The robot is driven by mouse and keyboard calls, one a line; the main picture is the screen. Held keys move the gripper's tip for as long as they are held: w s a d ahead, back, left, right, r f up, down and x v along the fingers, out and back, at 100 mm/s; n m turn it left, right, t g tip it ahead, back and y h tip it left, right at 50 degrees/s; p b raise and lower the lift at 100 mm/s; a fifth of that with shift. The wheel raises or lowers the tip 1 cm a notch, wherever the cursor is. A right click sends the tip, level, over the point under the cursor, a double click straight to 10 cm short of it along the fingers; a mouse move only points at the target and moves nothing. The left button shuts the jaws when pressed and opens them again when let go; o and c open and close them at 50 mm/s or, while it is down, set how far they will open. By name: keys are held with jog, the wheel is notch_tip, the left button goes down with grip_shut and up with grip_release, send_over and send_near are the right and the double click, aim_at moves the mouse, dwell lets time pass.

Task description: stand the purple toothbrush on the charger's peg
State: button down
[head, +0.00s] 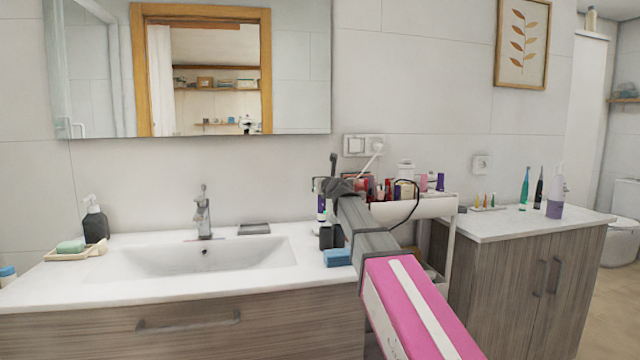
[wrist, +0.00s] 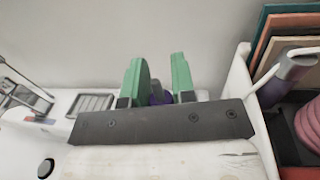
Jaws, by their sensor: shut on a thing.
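My gripper (wrist: 160,84) shows in the wrist view as two green fingers shut on the purple toothbrush (wrist: 159,95), of which only a short purple part shows between them. In the head view the toothbrush (head: 321,208) is a small purple and white upright shape at the end of my arm, over the right end of the sink counter. The gripper's fingers are too small to make out there. I cannot pick out the charger or its peg with certainty; dark block-like things (head: 326,237) stand below the toothbrush, partly behind my arm.
A blue sponge (head: 338,257) lies at the counter's right end. A white cart (head: 430,207) crowded with cosmetics stands beside it. The right cabinet top (head: 500,223) holds toothbrushes, a purple-and-white bottle (head: 556,200) and small coloured cones. A faucet (head: 202,212) and grey dish (head: 254,229) are left.

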jog(key=shift+f, duration=1.2)
jog(key=c, duration=0.9)
grip_release()
jog(key=shift+o, duration=0.2)
jog(key=shift+s, duration=0.1)
jog(key=v, duration=1)
jog(key=shift+s+d, duration=0.2)
jog(key=shift+s, duration=0.1)
